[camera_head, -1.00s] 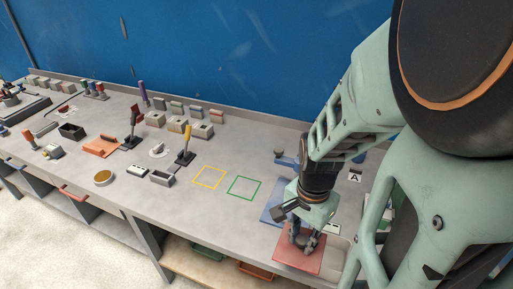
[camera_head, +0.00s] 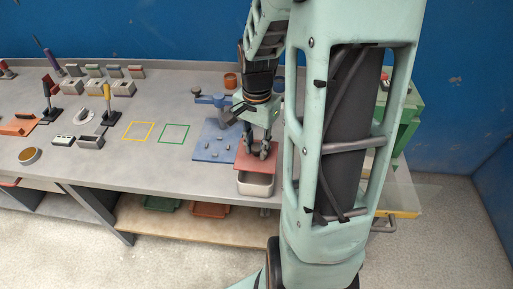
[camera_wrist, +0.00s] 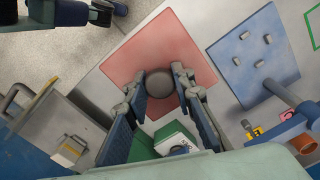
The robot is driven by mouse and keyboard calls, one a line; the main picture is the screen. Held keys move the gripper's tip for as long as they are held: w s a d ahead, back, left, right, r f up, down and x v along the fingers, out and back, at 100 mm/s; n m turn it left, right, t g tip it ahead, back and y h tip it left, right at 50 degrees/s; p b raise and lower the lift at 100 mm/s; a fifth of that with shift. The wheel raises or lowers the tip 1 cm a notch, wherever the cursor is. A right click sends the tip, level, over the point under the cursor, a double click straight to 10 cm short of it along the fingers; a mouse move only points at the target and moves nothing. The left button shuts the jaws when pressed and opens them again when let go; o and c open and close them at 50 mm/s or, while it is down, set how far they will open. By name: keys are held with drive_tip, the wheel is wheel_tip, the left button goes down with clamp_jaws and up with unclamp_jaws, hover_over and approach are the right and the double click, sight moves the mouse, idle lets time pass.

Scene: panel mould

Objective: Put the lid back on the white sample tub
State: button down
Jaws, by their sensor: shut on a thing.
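The lid is a flat red square plate (camera_head: 256,155) with a round grey knob (camera_wrist: 160,83). My gripper (camera_head: 262,150) is shut on the knob, with a finger on each side of it in the wrist view. The white sample tub (camera_head: 255,186) stands at the bench's front edge, with its front wall showing just below the lid in the head view. The lid appears above the tub and hides its opening. I cannot tell whether they touch. The tub is not clearly seen in the wrist view.
A blue board with pegs (camera_head: 211,145) lies just left of the lid, with a blue fixture (camera_head: 214,101) behind it. Yellow (camera_head: 138,131) and green (camera_head: 173,134) outlined squares are empty. A green-and-white object (camera_wrist: 174,138) shows beyond the fingers in the wrist view.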

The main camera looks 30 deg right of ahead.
drive_tip(key=shift+f+b, duration=2.35)
drive_tip(key=shift+f, duration=0.75)
drive_tip(key=shift+f+b, duration=0.2)
drive_tip(key=shift+b, duration=0.1)
drive_tip(key=c, duration=1.6)
unclamp_jaws()
drive_tip(key=shift+o, duration=0.4)
drive_tip(key=o, duration=0.4)
drive_tip(key=shift+o, duration=0.2)
drive_tip(key=shift+r, duration=0.15)
